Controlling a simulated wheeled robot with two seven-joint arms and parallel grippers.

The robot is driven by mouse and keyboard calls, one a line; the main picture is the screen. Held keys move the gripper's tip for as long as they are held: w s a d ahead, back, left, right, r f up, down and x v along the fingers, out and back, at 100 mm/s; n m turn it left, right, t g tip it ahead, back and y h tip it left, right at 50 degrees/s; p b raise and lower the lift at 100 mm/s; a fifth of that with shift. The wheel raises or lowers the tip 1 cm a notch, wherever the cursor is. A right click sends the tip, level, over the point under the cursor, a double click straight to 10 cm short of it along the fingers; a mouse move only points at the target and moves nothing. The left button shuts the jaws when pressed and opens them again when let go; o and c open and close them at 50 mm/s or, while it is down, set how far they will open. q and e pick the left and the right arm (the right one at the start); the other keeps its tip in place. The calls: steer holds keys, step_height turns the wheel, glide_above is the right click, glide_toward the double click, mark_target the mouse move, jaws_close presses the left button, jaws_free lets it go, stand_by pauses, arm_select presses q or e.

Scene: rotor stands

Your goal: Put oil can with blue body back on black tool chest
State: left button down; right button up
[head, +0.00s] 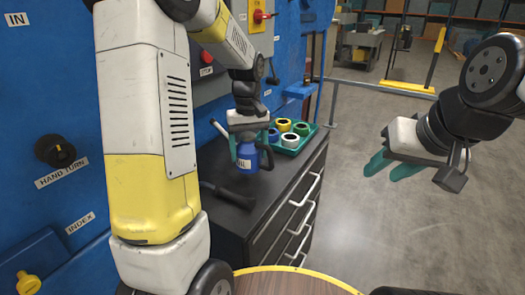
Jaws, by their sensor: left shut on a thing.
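The oil can with the blue body (247,161) has a pale spout pointing up and left and a dark handle on its right. My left gripper (247,150) comes down from above and is shut on it. The can is over the top of the black tool chest (262,186); I cannot tell whether its base touches the surface. The fingers hide part of the can. My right gripper (391,168) is open and empty, out over the floor to the right of the chest.
A green tray (306,143) with several coloured rolls stands at the back of the chest top. A dark-handled tool (230,194) lies on its front left part. A blue panel (60,110) rises on the left. A round wooden top (285,283) is at the bottom.

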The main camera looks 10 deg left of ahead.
arm_select(q)
steer(key=w, duration=0.3)
steer(key=shift+w+d+f, duration=0.15)
steer(key=shift+d, duration=0.2)
steer(key=shift+f, duration=1.75)
steer(key=shift+f, duration=0.15)
steer(key=shift+c, duration=0.8)
jaws_free()
